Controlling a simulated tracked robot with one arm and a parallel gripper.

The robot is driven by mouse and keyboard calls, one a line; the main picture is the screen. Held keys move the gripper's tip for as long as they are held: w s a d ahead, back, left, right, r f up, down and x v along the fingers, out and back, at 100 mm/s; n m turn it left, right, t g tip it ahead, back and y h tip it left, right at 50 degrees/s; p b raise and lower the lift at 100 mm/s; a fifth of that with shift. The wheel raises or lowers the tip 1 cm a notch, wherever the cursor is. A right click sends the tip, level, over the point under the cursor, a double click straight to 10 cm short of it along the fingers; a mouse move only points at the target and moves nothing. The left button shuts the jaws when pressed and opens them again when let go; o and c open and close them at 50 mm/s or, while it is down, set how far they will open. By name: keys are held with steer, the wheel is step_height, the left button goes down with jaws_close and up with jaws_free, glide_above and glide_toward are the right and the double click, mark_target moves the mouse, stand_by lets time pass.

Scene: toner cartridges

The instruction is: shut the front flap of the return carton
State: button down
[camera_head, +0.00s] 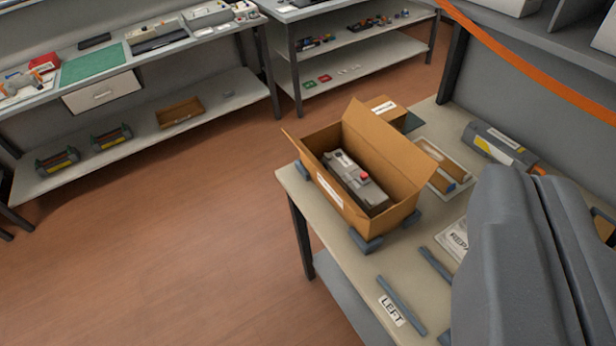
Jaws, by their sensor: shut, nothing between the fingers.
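The return carton (333,200), an open brown box with a white label on its side, stands on the bench on the right. A large flap (392,152) stands up and leans outward along its right side. A narrower flap (291,146) sticks up at its left end, seen nearly edge-on. I cannot tell which is the front flap. My gripper (512,178), large and grey at the lower right, is shut and empty. It is right of the carton and apart from it; its tips are not clear.
Grey corner blocks (366,243) sit around the carton's base. Grey rails (401,305) and a LEFT label (391,310) lie nearer on the bench. A grey cartridge (497,147) lies behind. An orange strap (540,70) crosses the upper right. Floor to the left is clear.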

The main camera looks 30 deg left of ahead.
steer(key=w+a+f+n+t+b, duration=0.1)
steer(key=w+a+f+n, duration=0.25)
steer(key=w+f, duration=0.45)
steer(key=w+a+f+n+t+y+b, duration=0.1)
steer(key=w+a+f+n+b, duration=0.15)
steer(key=w+a+f, duration=0.35)
steer(key=w+a+f+n+t+b, duration=0.1)
steer(key=w+a+f+n, duration=0.25)
steer(key=w+f, duration=0.55)
steer(key=a+f+n+t+y+b, duration=0.1)
steer(key=a+f+n, duration=0.3)
steer(key=f, duration=0.5)
steer(key=a+f+n+t+y+b, duration=0.1)
steer(key=a+f+n+t+y, duration=0.1)
steer(key=f+n, duration=0.65)
steer(key=a+f+n+t+y+b, duration=0.1)
steer(key=a+f+n, duration=0.3)
steer(key=f, duration=0.6)
steer(key=b, duration=0.4)
glide_toward(322, 170)
steer(key=w+a+r, duration=0.4)
steer(key=shift+w+r, duration=0.3)
